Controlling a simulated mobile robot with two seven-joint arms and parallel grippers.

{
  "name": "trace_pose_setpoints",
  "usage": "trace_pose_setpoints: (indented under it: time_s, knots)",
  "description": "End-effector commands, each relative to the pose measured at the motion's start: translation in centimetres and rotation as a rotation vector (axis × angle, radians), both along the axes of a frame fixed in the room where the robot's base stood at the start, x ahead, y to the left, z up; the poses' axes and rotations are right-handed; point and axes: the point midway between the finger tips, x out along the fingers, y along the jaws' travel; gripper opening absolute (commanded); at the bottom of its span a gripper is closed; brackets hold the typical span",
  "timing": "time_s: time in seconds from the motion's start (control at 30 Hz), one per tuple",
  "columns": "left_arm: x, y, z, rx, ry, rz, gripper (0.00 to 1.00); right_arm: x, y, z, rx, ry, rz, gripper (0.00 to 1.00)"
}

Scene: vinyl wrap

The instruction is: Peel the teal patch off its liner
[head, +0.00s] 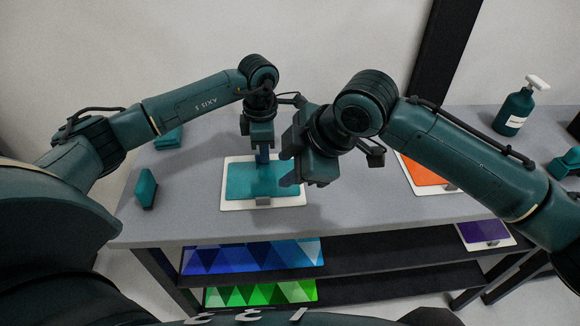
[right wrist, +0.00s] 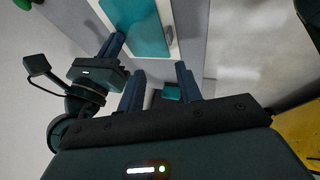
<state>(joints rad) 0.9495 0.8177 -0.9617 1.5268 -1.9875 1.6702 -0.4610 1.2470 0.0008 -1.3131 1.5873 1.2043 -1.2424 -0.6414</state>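The teal patch (head: 240,180) lies flat on its white liner (head: 232,204) on the grey table. A small grey clip (head: 263,200) sits at the liner's front edge. The patch (right wrist: 140,28) and clip (right wrist: 168,33) also show in the right wrist view. My left gripper (head: 262,160) points down over the patch's back part; whether its fingers touch the patch or are closed I cannot tell. My right gripper (right wrist: 160,72) is open and empty, its fingers apart. In the head view it (head: 290,180) hangs over the patch's right edge, hiding part of it.
An orange patch on a white liner (head: 425,172) lies to the right, partly behind my right arm. A teal block (head: 146,188) stands at the left. A pump bottle (head: 514,108) stands back right. Shelves below hold blue (head: 250,257) and green (head: 260,294) patterned sheets and a purple one (head: 484,231).

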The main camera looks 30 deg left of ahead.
Motion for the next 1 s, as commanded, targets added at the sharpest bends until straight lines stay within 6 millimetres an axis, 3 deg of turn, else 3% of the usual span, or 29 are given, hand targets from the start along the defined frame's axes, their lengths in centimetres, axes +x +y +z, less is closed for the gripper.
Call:
trace_pose_setpoints:
  time_s: [0.27,0.8,1.0]
  knots:
    - [0.0,0.0,0.0,0.0,0.0,0.0,0.0,-1.0,-0.2,-0.7,-0.092,0.023,0.04,0.35]
    - [0.0,0.0,0.0,0.0,0.0,0.0,0.0,-0.7,4.1,-8.8,-0.09,0.023,0.039,0.35]
    - [0.0,0.0,0.0,0.0,0.0,0.0,0.0,-0.6,5.0,-10.3,-0.089,0.023,0.038,0.35]
